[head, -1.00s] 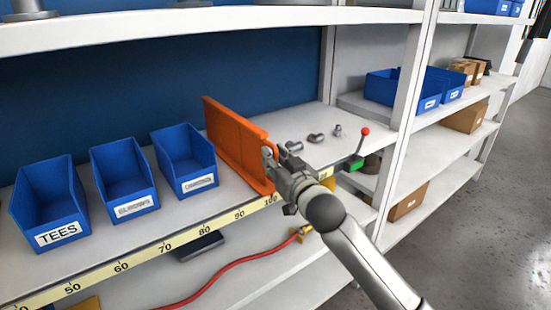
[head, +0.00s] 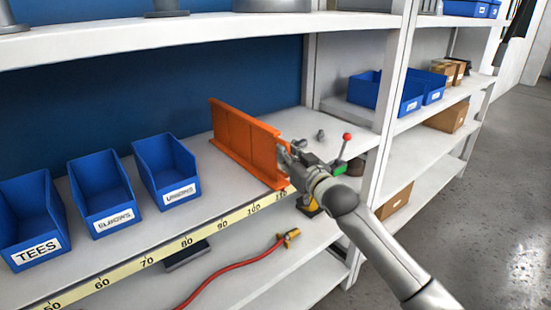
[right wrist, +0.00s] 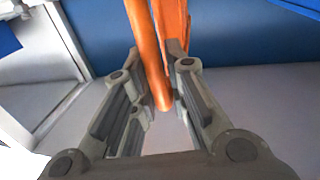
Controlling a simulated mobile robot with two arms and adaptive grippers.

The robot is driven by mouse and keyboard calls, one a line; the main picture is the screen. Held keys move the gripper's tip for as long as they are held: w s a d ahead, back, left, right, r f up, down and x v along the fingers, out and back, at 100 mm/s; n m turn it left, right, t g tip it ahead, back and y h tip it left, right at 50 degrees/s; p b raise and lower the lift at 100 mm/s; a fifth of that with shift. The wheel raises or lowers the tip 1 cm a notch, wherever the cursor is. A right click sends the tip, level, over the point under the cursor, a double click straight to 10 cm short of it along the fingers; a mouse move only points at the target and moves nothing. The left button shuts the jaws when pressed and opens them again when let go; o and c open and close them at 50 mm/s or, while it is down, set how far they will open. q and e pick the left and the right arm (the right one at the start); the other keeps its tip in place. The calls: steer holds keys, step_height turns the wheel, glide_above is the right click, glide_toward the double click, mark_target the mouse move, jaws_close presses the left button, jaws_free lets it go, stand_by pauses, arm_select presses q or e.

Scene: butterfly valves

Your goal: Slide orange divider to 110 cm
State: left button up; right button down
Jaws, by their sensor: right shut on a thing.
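The orange divider (head: 243,142) stands upright across the shelf. Its front edge is close to a scale mark that looks like 110, partly covered, on the yellow scale strip (head: 215,232). My right gripper (head: 287,158) is shut on the divider's front edge, from the right side. In the right wrist view the divider (right wrist: 150,50) runs between the fingers of the gripper (right wrist: 160,108). My left gripper is not in view.
Three blue bins, TEES (head: 30,215), ELBOWS (head: 103,190) and UNIONS (head: 167,172), stand left of the divider. A small grey fitting (head: 320,135) and a red-knobbed lever (head: 344,147) are to its right. A red hose (head: 235,270) lies on the shelf below.

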steer(key=shift+w+d, duration=0.2)
steer(key=shift+d, duration=0.1)
steer(key=shift+s+a+r, duration=0.1)
steer(key=shift+a, duration=0.05)
steer(key=c, duration=1.6)
jaws_free()
steer(key=shift+s+a+r, duration=0.15)
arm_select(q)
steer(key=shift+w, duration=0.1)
arm_select(e)
steer(key=shift+o, duration=0.5)
steer(key=shift+f, duration=0.2)
steer(key=v, duration=1.2)
